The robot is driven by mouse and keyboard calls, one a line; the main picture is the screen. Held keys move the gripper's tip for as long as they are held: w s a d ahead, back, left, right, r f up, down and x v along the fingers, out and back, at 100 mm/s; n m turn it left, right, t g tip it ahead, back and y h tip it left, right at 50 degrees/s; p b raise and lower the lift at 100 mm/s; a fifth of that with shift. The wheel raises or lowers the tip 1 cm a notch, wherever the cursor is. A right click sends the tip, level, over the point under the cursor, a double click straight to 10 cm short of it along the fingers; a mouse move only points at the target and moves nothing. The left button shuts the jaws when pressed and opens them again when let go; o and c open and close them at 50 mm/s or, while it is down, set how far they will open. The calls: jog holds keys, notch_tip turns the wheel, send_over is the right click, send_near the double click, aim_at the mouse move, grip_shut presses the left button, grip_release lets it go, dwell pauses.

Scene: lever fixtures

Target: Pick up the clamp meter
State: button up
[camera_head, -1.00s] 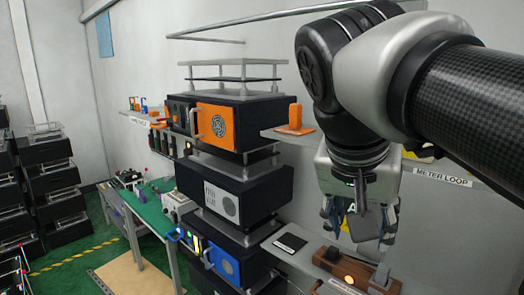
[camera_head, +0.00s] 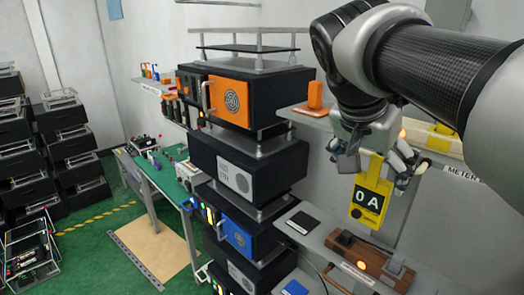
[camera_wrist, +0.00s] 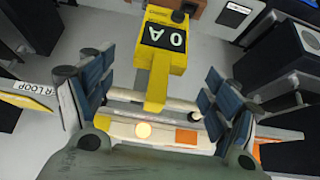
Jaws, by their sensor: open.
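The clamp meter (camera_head: 371,198) is yellow with a black display reading 0 A. In the head view it hangs below my gripper (camera_head: 376,152), in front of the wall. In the wrist view the clamp meter (camera_wrist: 162,50) shows between and beyond the blue-padded fingers of my gripper (camera_wrist: 158,88). The fingers are spread wide, with visible gaps on both sides of the yellow body. The gripper is open and holds nothing. The meter's upper end meets a pale bar (camera_wrist: 160,133) in the wrist view; how it attaches is unclear.
A METER LOOP label (camera_head: 462,174) marks the shelf at right. Below the meter, a lower shelf carries a brown wooden fixture (camera_head: 372,262) and a dark flat pad (camera_head: 303,222). An orange block (camera_head: 315,95) stands on the upper shelf. A stacked dark cabinet (camera_head: 245,160) stands left.

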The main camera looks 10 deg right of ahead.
aim_at(372, 176)
jog(key=shift+x, duration=3.2)
jog(key=shift+c, duration=0.3)
jog(key=shift+r, duration=0.1)
jog(key=c, duration=1.3)
